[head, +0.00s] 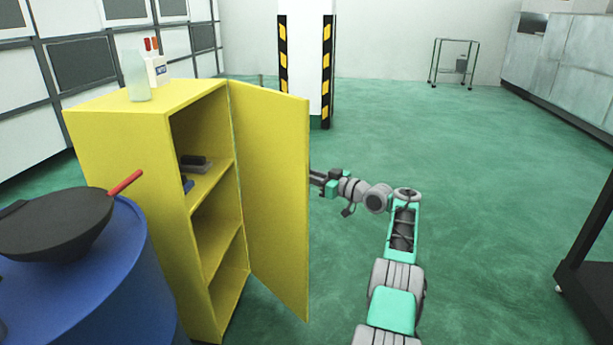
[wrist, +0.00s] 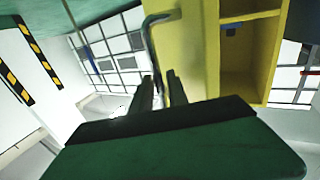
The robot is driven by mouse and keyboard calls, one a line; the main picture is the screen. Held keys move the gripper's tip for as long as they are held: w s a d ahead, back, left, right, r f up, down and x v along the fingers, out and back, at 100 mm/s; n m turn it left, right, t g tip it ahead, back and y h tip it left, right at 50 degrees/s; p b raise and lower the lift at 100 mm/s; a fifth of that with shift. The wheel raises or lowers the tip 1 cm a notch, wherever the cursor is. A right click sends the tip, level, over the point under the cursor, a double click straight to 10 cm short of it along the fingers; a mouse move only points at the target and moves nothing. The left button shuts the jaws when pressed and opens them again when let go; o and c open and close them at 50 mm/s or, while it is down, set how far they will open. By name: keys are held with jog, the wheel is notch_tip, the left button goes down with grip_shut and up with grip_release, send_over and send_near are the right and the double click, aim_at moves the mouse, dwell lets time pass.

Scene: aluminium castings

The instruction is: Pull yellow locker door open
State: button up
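The yellow locker (head: 150,130) stands at the left in the head view. Its door (head: 268,190) is swung wide, showing the shelves inside. My gripper (head: 316,180) is at the door's outer face, just past its free edge; the door hides the fingertips there. In the wrist view, the grey bent door handle (wrist: 151,42) runs down between the two dark fingers of my gripper (wrist: 159,88). The fingers stand apart, with gaps beside the handle, so my gripper looks open around it. The door panel (wrist: 192,55) shows to the right of the handle.
A blue drum (head: 125,270) with a dark pan (head: 55,225) stands close in front of the locker. Bottles (head: 155,68) stand on top of the locker. A striped pillar (head: 305,60) is behind. Green floor is clear right of my arm; a dark frame (head: 590,250) stands far right.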

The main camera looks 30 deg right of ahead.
jog(key=shift+d, duration=0.1)
jog(key=p+v, duration=0.1)
jog(key=v, duration=0.6)
jog(key=shift+s, duration=0.4)
jog(key=shift+c, duration=0.4)
